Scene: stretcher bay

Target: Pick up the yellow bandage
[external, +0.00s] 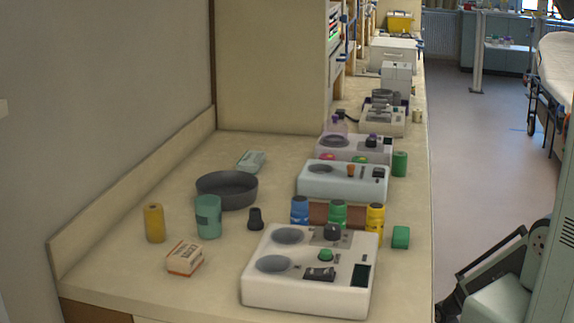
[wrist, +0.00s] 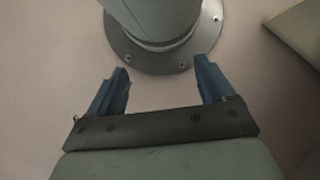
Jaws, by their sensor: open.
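The yellow bandage (external: 154,223) looks like a small upright roll near the left side of the counter in the external view. It stands left of a teal cup and behind a small white-and-orange box. My gripper (wrist: 163,78) shows in the wrist view with its two blue fingers spread apart and nothing between them. It is over the floor and my own base, away from the counter. The bandage is not in the wrist view. In the external view only part of my arm shows at the lower right, beside the counter.
Near the bandage are the box (external: 185,258), the teal cup (external: 208,216) and a dark round bowl (external: 227,189). A white device (external: 310,300) stands at the front. A yellow bottle (external: 375,222) stands with blue and green ones behind it.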

